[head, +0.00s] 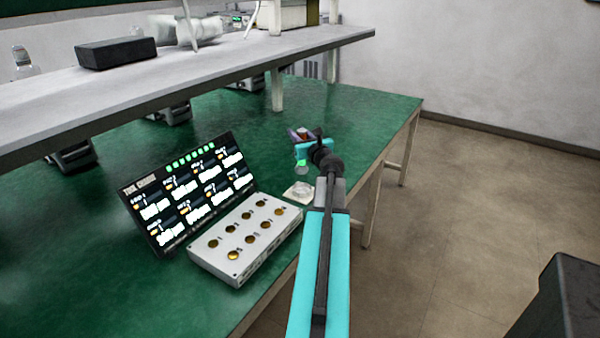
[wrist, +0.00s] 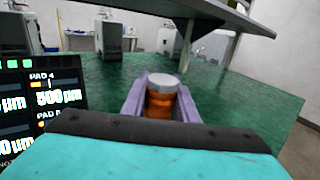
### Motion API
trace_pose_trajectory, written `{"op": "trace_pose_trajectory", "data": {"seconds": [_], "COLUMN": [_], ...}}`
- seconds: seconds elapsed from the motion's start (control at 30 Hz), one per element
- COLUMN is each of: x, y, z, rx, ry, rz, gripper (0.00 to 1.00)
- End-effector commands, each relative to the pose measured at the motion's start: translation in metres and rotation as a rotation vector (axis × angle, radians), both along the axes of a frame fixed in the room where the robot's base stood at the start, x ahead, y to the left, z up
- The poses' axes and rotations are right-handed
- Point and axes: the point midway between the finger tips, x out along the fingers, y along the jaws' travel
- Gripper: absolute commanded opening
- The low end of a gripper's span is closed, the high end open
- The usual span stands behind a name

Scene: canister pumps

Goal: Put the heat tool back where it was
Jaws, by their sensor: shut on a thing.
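My gripper (wrist: 160,105) has its purple fingers closed on an amber cylinder with a pale grey cap (wrist: 160,88), held upright in the wrist view. In the head view my gripper (head: 300,134) is above the right part of the green bench, and the cylinder shows only as a small orange-brown patch. I cannot tell whether this cylinder is the heat tool. A blurred white object (head: 187,30) lies on the upper shelf; its kind is unclear.
A black display with pad readings (head: 188,192) and a grey box with several gold pads (head: 245,238) stand on the green bench (head: 365,112). The shelf (head: 230,62) overhangs the back, with a black block (head: 116,53).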

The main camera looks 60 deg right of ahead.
Motion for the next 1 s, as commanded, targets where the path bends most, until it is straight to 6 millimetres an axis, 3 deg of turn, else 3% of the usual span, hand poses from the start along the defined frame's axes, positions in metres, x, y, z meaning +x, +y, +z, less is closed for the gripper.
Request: {"op": "trace_pose_trajectory", "data": {"seconds": [0.4,0.83,1.0], "x": [0.0,-0.001,-0.001], "y": [0.0,-0.001,-0.001], "z": [-0.05,-0.054,-0.065], "rx": [0.001,0.0,0.001], "ry": [-0.001,-0.001,-0.001], "rz": [-0.001,-0.001,-0.002], "gripper": [0.0,0.0,0.0]}}
